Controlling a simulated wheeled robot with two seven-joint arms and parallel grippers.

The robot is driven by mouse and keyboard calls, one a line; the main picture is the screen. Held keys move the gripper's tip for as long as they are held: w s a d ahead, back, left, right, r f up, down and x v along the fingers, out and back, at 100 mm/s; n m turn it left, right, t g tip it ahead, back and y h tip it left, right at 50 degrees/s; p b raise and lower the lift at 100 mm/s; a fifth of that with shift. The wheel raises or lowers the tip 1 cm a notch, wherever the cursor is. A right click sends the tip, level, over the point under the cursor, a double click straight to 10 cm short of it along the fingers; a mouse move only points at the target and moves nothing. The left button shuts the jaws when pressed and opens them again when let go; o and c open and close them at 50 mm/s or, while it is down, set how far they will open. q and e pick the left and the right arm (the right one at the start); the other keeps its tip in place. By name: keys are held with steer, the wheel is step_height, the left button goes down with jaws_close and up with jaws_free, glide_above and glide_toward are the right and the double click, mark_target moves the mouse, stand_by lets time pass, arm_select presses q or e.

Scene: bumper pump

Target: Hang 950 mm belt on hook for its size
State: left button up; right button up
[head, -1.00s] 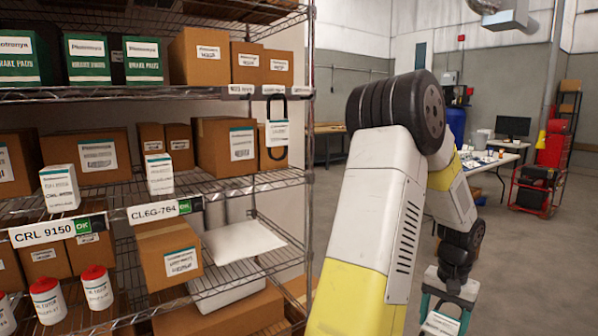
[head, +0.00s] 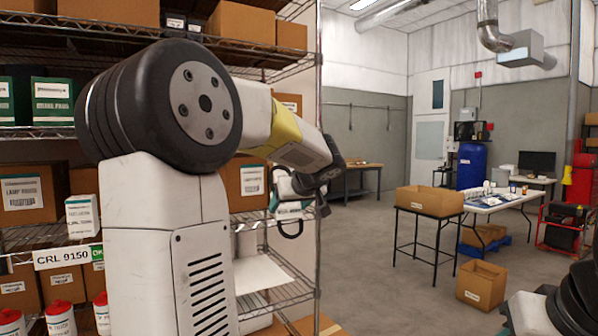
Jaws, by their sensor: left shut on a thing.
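My left gripper (head: 297,186) is shut on a black belt (head: 291,234), whose loop hangs below the jaws. A white and teal tag (head: 290,209) shows on the belt at the jaws; its text is too small to read. The gripper and belt are in front of the right end of the wire shelf (head: 318,140), close to its corner post. I cannot tell whether the belt touches the rack. My right gripper is not in view.
Boxes (head: 23,192) and red-capped bottles (head: 60,316) fill the shelves at left. A black stand with an open carton (head: 430,200) is at right, beside a white table (head: 505,198). Another carton (head: 481,284) is on the floor. Part of my right arm shows at bottom right.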

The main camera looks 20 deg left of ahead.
arm_select(q)
step_height(320, 180, up, 10)
steer(key=s+a+n+y, duration=0.1)
steer(key=a+n+y, duration=0.1)
steer(key=a+y, duration=0.1)
steer(key=w+a+f, duration=0.1)
steer(key=w+a, duration=0.6)
steer(key=shift+a+f, duration=0.25)
steer(key=shift+a, duration=0.15)
stand_by(0.7)
stand_by(0.5)
steer(key=o, duration=1.6)
